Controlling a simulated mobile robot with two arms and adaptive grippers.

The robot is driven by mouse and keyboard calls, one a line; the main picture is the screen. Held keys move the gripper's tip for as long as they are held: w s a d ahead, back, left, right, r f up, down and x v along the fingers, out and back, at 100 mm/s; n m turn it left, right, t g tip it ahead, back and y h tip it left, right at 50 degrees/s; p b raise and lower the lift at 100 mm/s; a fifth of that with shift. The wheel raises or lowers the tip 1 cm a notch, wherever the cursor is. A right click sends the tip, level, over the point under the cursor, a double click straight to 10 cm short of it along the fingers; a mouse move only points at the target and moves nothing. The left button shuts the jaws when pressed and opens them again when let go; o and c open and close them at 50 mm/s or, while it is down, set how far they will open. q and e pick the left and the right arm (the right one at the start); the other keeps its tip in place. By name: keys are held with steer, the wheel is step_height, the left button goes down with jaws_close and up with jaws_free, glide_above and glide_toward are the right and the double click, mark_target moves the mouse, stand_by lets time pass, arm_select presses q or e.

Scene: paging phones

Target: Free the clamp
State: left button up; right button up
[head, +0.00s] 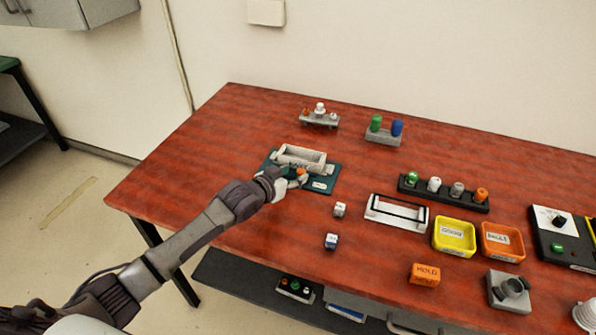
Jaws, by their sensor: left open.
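A pale grey cradle-like fixture (299,157) stands on a teal base plate (325,185) with a small white label, at the left middle of the table. I take it to be the clamp. A small orange part (301,172) shows at its front, right by my left fingertips. My left gripper (293,180) is open at the front of the fixture, over the plate. The fingers partly hide the fixture's front left, and I cannot tell whether they touch the orange part. My right gripper is out of view.
Two small cubes (339,210) lie right of my left forearm. A white frame with a black bar (397,212), a yellow tray (455,236), an orange tray (502,242) and an orange block (425,274) stand further right. The table's left end (170,170) is clear.

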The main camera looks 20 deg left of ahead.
arm_select(q)
steer(key=shift+x, duration=1)
steer(key=shift+w+d+f, duration=0.1)
steer(key=shift+w+d, duration=0.05)
steer(key=shift+w, duration=0.2)
steer(key=c, duration=0.8)
jaws_close()
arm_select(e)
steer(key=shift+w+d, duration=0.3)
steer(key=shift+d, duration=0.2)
